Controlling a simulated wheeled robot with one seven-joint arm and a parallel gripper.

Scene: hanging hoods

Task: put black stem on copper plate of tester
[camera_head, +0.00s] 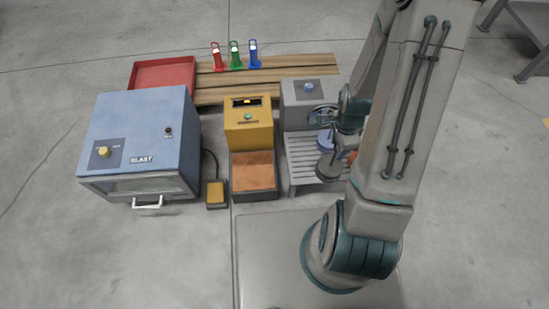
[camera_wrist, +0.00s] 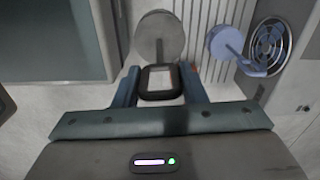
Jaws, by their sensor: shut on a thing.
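The black stem shows in the wrist view as a dark grey disc (camera_wrist: 158,35) with a thin rod running to a black square block between my fingers. My gripper (camera_wrist: 161,85) is shut on that block. In the head view my gripper (camera_head: 322,122) is over the slatted rack, and the dark disc of the stem (camera_head: 328,168) hangs near the rack's front. The yellow tester (camera_head: 248,112) stands to the left of the rack. Its copper plate (camera_head: 253,170) is at its front and is bare. My gripper is to the right of the plate.
A blue disc-shaped stem (camera_wrist: 225,42) is at the slatted rack (camera_head: 302,160), beside a round fan grille (camera_wrist: 271,45). An orange thing (camera_head: 352,157) is partly hidden by my arm. A blue blast cabinet (camera_head: 140,140) and yellow pedal (camera_head: 216,193) are left of the tester.

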